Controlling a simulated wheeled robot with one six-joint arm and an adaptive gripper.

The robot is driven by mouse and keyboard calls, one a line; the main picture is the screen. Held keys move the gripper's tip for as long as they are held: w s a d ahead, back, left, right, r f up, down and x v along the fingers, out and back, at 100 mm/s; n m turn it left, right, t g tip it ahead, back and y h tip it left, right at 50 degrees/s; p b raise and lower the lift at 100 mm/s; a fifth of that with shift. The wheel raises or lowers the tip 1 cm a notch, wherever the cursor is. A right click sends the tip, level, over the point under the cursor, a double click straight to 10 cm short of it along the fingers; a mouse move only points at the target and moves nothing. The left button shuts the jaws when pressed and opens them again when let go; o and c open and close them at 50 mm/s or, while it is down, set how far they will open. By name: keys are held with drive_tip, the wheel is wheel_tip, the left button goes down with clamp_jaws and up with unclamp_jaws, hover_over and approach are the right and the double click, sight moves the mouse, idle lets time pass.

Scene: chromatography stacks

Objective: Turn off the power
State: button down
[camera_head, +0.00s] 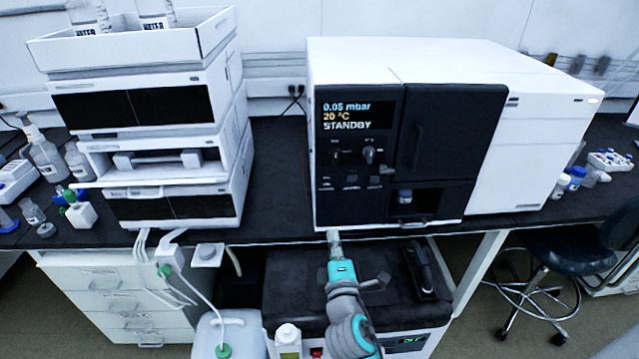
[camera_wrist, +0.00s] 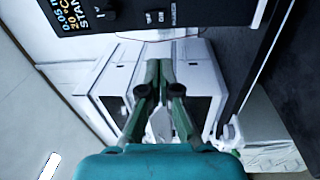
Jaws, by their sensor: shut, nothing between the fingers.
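A white instrument (camera_head: 540,140) with a black front panel (camera_head: 345,205) stands on the bench. Its display (camera_head: 352,115) reads 0.05 mbar, 20 °C, STANDBY. Two knobs (camera_head: 368,154) sit below it, with a row of small controls (camera_head: 350,178) underneath; I cannot tell which is the power control. The wrist view shows the panel at the top, with the display (camera_wrist: 73,20) and small controls (camera_wrist: 155,17). My gripper (camera_head: 333,236) is in front of the panel's lower left edge, below the controls. In the wrist view its fingers (camera_wrist: 163,66) are closed together and empty, apart from the controls.
A stack of white modules (camera_head: 165,149) stands to the left, with a tray (camera_head: 130,50) of bottles on top. A small vial (camera_head: 405,195) sits in the instrument's lower bay. Below the bench is a low dark-topped unit (camera_head: 290,275). Black bench surface (camera_head: 275,170) lies clear between stack and instrument.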

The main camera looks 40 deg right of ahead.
sight(326, 178)
drive_tip(key=shift+w+d+r+h, duration=0.25)
drive_tip(key=shift+w+d+r, duration=0.05)
drive_tip(key=shift+w+r, duration=0.2)
drive_tip(key=shift+w+d+r+h, duration=0.25)
drive_tip(key=shift+w+r, duration=0.15)
drive_tip(key=shift+w, duration=0.05)
drive_tip(key=x, duration=1.3)
drive_tip(key=shift+w+d, duration=0.25)
drive_tip(key=shift+w, duration=0.15)
drive_tip(key=shift+d, duration=0.1)
drive_tip(key=shift+w+d+r, duration=0.15)
drive_tip(key=shift+w, duration=0.05)
